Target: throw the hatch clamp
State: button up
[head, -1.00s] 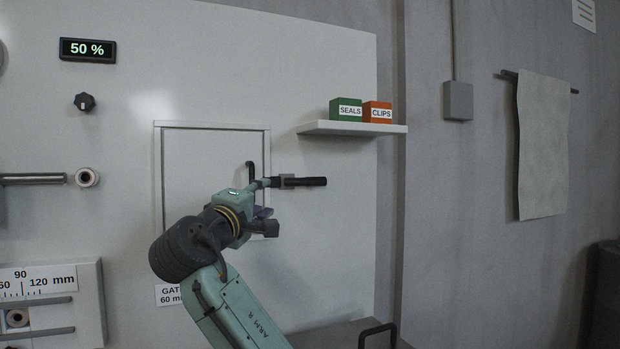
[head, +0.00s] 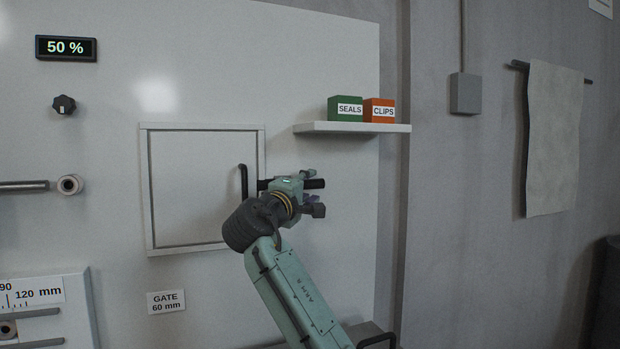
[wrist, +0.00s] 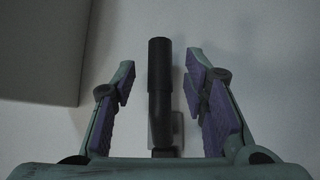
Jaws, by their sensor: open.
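The hatch clamp's black handle (head: 317,184) points right, beside the right edge of the closed square hatch (head: 190,190). My gripper (head: 310,187) is at this handle and covers most of the clamp in the head view. In the wrist view the handle (wrist: 159,80) runs upright between the two purple-padded fingers of my open gripper (wrist: 160,64). There is a gap on each side, wider on the left than the right. A grey bracket (wrist: 177,127) shows beside the handle's lower part. The clamp's base is partly hidden.
A white shelf (head: 300,128) with a green SEALS box (head: 345,108) and an orange CLIPS box (head: 379,110) is above the clamp. A black hatch pull (head: 243,181) is just left. A grey slab (wrist: 45,50) fills the wrist view's upper left.

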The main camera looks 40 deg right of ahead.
jog(key=shift+x, duration=0.75)
jog(key=shift+c, duration=0.4)
grip_shut()
